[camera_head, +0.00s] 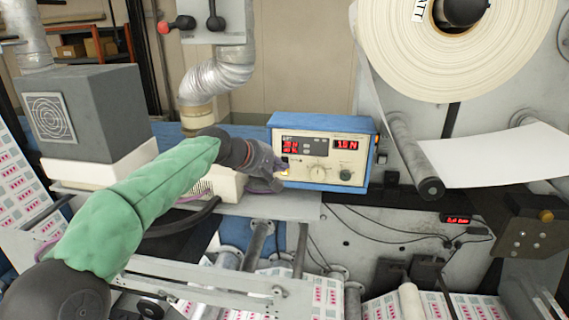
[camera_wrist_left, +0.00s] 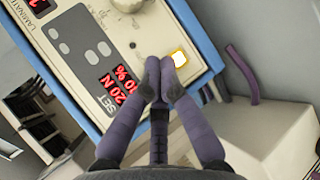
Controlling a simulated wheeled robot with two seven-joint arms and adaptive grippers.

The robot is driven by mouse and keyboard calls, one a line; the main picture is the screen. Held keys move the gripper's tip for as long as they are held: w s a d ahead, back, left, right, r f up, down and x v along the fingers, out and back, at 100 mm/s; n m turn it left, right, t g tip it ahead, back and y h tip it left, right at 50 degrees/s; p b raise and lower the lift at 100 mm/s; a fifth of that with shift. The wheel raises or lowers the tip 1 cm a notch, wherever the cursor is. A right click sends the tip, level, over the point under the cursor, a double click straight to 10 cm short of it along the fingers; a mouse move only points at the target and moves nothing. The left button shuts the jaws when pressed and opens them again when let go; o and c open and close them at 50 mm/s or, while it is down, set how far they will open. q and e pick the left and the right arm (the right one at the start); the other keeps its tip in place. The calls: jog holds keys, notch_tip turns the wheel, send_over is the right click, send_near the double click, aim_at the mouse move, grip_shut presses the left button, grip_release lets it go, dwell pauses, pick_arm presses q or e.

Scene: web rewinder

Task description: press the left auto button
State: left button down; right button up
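A blue-framed control box (camera_head: 321,152) with a cream face stands on a ledge in the head view. Its face also fills the upper left of the left wrist view (camera_wrist_left: 88,62). A lit yellow-white square button (camera_wrist_left: 180,58) sits near a corner of the face; its glow shows at the lower left of the box in the head view (camera_head: 285,175). I cannot read a label on it. My left gripper (camera_head: 281,168) is at that side of the box. In the left wrist view its fingertips (camera_wrist_left: 160,77) are together and empty, beside the lit button; I cannot tell if they touch the face.
A large white roll (camera_head: 450,50) and a roller (camera_head: 413,155) are at the right. Cables hang below the box.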

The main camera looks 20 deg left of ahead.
pick_arm(q)
jog(key=shift+s, duration=0.1)
jog(key=s+d+b, duration=0.1)
jog(key=s, duration=0.4)
jog(key=shift+s+d+b, duration=0.3)
jog(key=shift+s+b, duration=0.1)
dwell(2.2)
